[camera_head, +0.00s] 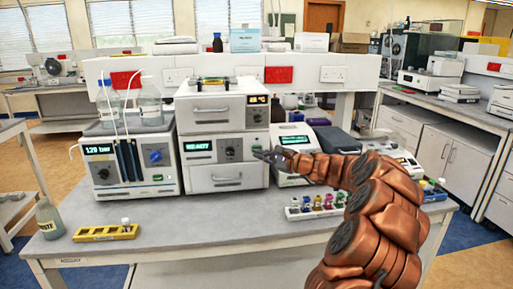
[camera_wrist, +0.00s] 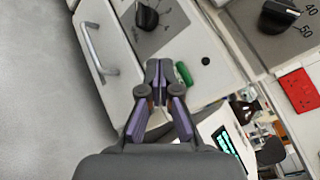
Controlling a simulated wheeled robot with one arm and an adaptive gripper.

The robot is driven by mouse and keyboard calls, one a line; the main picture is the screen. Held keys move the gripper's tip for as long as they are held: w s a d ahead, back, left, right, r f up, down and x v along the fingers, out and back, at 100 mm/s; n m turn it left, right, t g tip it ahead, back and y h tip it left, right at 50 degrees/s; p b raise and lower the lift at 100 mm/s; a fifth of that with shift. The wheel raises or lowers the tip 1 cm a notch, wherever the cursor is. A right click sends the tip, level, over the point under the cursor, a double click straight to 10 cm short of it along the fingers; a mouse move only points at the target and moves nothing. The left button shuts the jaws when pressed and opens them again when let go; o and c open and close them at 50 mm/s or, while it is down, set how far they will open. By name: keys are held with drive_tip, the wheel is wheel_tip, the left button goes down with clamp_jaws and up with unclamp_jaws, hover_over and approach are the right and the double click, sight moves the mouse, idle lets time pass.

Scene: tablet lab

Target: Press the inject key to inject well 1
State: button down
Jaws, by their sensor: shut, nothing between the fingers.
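The instrument stack stands mid-bench in the head view, and its lower module (camera_head: 212,172) has a lit display reading what looks like READY (camera_head: 199,146). A green oblong key (camera_wrist: 184,73), probably the inject key, is on the module's front panel in the wrist view. My gripper (camera_head: 262,155) is shut and empty at the right side of that panel. In the wrist view its fingertips (camera_wrist: 160,66) appear right beside the green key and may cover part of it. I cannot tell whether they touch the panel. No lettering on the key is legible.
A pump unit (camera_head: 128,160) with bottles on top stands left of the stack. A grey device (camera_head: 296,145) with a screen stands right, behind my arm. A vial rack (camera_head: 318,206), a yellow rack (camera_head: 105,232) and a waste bottle (camera_head: 48,218) are on the bench. The front middle is clear.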

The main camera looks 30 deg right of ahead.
sight(249, 149)
drive_tip(key=shift+w+d+f, duration=0.1)
drive_tip(key=shift+w+d, duration=0.2)
drive_tip(key=shift+w, duration=0.4)
drive_tip(key=shift+w+p, duration=0.15)
drive_tip(key=shift+p, duration=0.2)
idle(0.8)
drive_tip(key=shift+w+d, duration=0.15)
drive_tip(key=shift+w, duration=0.05)
drive_tip(key=shift+w+d, duration=0.1)
drive_tip(key=shift+w, duration=0.25)
idle(0.8)
drive_tip(key=shift+s, duration=0.15)
drive_tip(key=shift+s+a, duration=0.2)
drive_tip(key=shift+s, duration=0.4)
drive_tip(key=shift+s, duration=0.1)
